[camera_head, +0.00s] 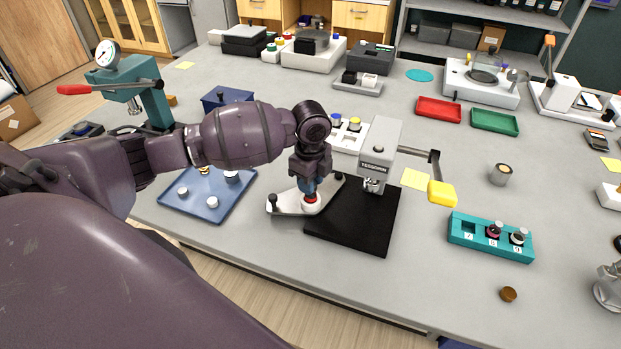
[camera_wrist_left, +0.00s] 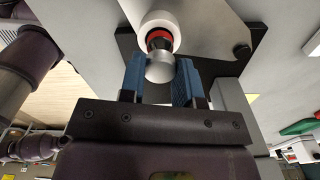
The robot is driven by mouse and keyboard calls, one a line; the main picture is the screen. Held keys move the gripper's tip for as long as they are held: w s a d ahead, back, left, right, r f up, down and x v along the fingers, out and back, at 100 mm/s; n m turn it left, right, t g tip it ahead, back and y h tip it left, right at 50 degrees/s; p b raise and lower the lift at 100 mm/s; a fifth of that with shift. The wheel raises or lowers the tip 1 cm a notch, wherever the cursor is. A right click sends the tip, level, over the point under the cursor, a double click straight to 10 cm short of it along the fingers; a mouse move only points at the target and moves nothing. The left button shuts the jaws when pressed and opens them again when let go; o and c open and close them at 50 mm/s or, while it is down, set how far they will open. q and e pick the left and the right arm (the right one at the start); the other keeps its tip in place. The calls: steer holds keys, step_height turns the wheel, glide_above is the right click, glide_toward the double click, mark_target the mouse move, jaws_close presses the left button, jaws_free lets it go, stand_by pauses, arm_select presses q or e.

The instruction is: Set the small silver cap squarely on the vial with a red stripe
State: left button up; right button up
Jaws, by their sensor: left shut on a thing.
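My left gripper (camera_head: 310,192) points down over the plate in front of the grey press. In the left wrist view, its blue fingers (camera_wrist_left: 160,82) are shut on the small silver cap (camera_wrist_left: 160,68). The vial with a red stripe (camera_wrist_left: 159,36) stands in a round white holder (camera_wrist_left: 176,22), right beyond the cap. In the head view, a bit of the red shows below the fingertips above the white holder (camera_head: 312,209); the cap is hidden there. The cap overlaps the vial's top in the wrist view; I cannot tell whether they touch or sit square. My right gripper is out of view.
The grey press (camera_head: 378,150) with a yellow-ended lever (camera_head: 441,193) stands on a black base (camera_head: 360,225) just right of my gripper. A blue tray (camera_head: 185,205) with white pieces lies left. A teal rack (camera_head: 462,232) holds vials at right. The front right table is mostly clear.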

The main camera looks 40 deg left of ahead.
arm_select(q)
steer(key=shift+f, duration=0.6)
steer(key=o, duration=1)
steer(key=shift+c, duration=0.2)
step_height(320, 180, up, 10)
steer(key=shift+f+b, duration=0.25)
steer(key=shift+b, duration=0.1)
steer(key=shift+r, duration=0.7)
steer(key=shift+s+f, duration=0.1)
